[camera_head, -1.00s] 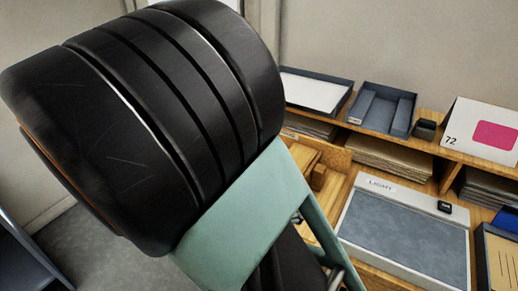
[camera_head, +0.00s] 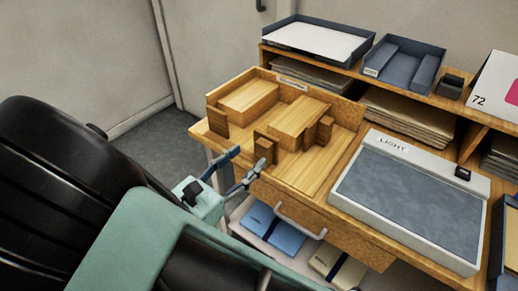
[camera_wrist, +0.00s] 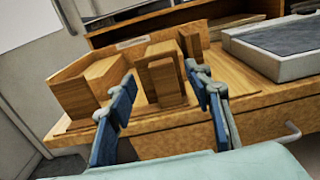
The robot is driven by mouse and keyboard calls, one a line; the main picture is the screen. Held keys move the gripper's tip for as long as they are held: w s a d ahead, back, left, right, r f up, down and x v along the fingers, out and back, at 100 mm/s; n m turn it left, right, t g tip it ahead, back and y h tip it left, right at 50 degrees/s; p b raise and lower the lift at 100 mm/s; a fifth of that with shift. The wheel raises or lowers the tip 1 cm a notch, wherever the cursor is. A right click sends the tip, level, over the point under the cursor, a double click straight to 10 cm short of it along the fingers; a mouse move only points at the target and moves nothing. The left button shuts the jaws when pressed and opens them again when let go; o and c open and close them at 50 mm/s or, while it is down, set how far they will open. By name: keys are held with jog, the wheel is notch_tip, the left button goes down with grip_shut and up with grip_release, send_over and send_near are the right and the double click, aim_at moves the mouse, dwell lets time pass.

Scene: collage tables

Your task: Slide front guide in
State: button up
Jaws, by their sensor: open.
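A wooden jig board (camera_head: 340,160) sits at the left end of the desk with raised back and left edges. On it are a wide wooden block (camera_head: 248,97) at left, another block (camera_head: 300,117) in the middle, and small upright wooden pieces, one at the front (camera_head: 264,149), one at the left (camera_head: 218,122) and one at the right (camera_head: 325,131). I cannot tell for sure which is the front guide. My gripper (camera_head: 246,165) is open and empty just in front of the board. In the wrist view, its blue fingers (camera_wrist: 160,82) stand apart, with the middle block (camera_wrist: 164,78) between them in the picture.
A light pad (camera_head: 410,200) lies right of the board. A drawer handle (camera_head: 300,222) juts from the desk front, above a lower shelf with a blue folder (camera_head: 270,232). Trays (camera_head: 405,62) and a 72 card (camera_head: 495,85) stand on the raised back shelf.

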aim_at(261, 146)
jog(key=x, duration=0.5)
jog(key=shift+w+d+b, duration=0.2)
jog(key=shift+b, duration=0.2)
grip_shut()
